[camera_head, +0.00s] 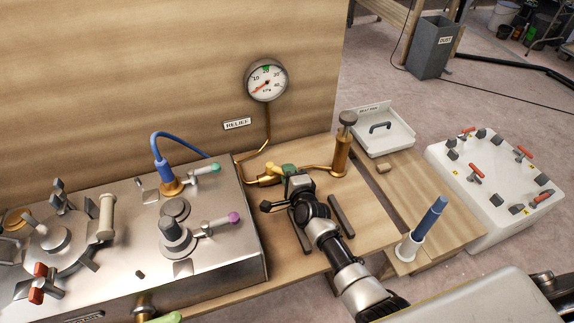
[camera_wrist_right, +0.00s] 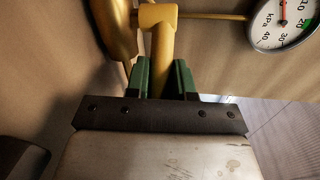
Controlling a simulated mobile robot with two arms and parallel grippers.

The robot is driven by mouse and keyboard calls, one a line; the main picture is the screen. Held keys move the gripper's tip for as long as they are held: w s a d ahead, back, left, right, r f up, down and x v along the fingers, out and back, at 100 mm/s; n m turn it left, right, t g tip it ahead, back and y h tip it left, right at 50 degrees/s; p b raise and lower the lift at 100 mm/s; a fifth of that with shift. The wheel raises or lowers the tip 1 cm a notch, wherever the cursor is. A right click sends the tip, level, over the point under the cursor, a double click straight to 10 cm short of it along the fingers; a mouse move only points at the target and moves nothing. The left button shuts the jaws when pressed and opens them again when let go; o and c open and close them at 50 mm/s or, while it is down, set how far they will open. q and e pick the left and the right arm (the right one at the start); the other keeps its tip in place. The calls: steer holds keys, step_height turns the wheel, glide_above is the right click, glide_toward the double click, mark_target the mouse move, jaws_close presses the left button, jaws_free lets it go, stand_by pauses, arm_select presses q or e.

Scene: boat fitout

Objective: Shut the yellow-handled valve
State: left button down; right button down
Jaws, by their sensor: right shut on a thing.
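The yellow valve (camera_head: 267,180) sits on the brass pipe at the foot of the wooden back panel, below the gauge. Its yellow handle (camera_wrist_right: 161,48) stands between the green finger pads of my right gripper (camera_wrist_right: 161,78) in the right wrist view. My right gripper (camera_head: 289,171) is shut on this handle, and its arm reaches in from the lower right in the head view. The gripper hides part of the handle and valve in the head view.
A round gauge (camera_head: 266,80) and a RELIEF label (camera_head: 237,124) are on the back panel (camera_head: 150,60). A steel console (camera_head: 120,260) with several levers is left of the valve. A brass post (camera_head: 341,155) stands to its right. A blue-handled tool (camera_head: 428,220) stands right of my arm.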

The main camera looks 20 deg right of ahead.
steer(key=shift+s+a+m+h+p, duration=0.35)
steer(key=shift+m+h+p, duration=0.35)
steer(key=shift+h, duration=0.5)
steer(key=c, duration=1.2)
jaws_free()
steer(key=shift+c, duration=0.2)
